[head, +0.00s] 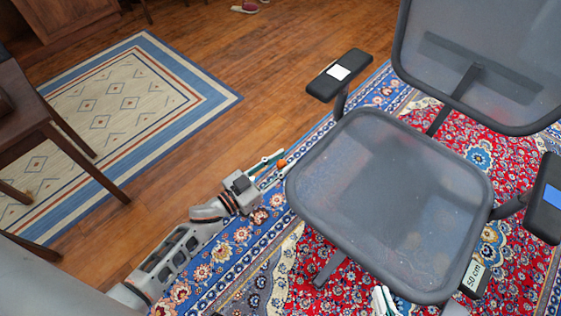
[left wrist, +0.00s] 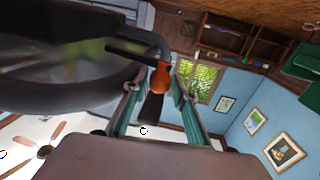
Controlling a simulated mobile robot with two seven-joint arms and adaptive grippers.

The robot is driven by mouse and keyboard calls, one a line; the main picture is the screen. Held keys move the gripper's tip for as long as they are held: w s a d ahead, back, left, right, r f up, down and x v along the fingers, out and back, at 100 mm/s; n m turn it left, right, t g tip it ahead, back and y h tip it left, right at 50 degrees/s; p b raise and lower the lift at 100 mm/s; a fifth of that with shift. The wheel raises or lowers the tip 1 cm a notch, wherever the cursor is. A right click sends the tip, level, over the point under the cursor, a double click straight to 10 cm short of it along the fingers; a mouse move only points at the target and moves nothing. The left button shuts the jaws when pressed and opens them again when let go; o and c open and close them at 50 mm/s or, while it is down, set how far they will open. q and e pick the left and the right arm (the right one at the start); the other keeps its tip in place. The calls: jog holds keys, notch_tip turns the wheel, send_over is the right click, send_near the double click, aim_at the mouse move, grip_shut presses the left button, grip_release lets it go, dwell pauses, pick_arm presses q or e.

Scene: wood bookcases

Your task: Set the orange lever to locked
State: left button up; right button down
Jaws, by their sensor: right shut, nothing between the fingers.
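The orange lever tip (head: 282,162) shows at the left edge of the grey mesh office chair's seat (head: 390,190), low beside it. In the left wrist view the lever ends in an orange knob (left wrist: 160,79) on a dark bent rod under the seat. My left gripper (head: 270,160) reaches it from the left. Its teal fingers (left wrist: 157,95) are open, one on each side of the knob, with small gaps visible. My right gripper (head: 383,301) shows only partly at the bottom of the head view, below the seat's front edge, shut and empty.
The chair has a left armrest with a white label (head: 338,72) and a right armrest with a blue label (head: 553,194). A "50 cm" tag (head: 474,274) is near the seat. The chair stands on a patterned red and blue rug (head: 240,245).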

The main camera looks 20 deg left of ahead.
pick_arm(q)
jog(key=v, duration=1.2)
